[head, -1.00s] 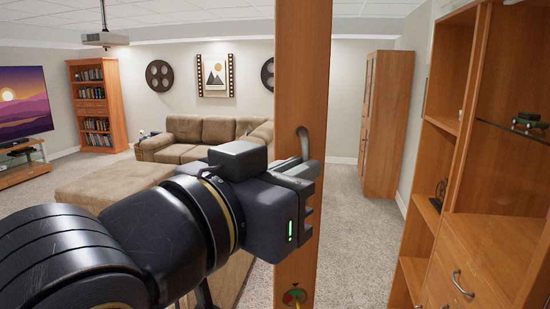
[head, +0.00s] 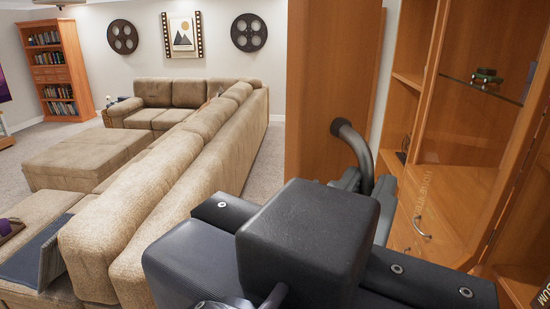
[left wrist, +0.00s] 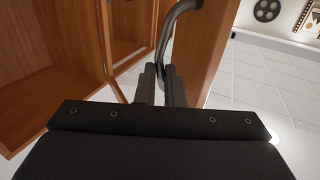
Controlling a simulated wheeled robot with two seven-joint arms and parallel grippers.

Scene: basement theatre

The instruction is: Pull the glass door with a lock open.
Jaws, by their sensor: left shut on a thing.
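The door's wooden upright (head: 318,85) stands right of centre in the head view, and it shows in the left wrist view (left wrist: 205,60). A dark curved handle (head: 350,140) stands out from it; it also shows in the left wrist view (left wrist: 172,25). My left gripper (head: 366,181) is shut on the handle, its two fingers around the lower bar, as the left wrist view (left wrist: 160,76) shows. The lock is hidden now. The door's glass is hard to make out. My right gripper is not in view.
A long beige sofa (head: 185,150) fills the left. A carpet strip (head: 268,165) is clear between sofa and door.

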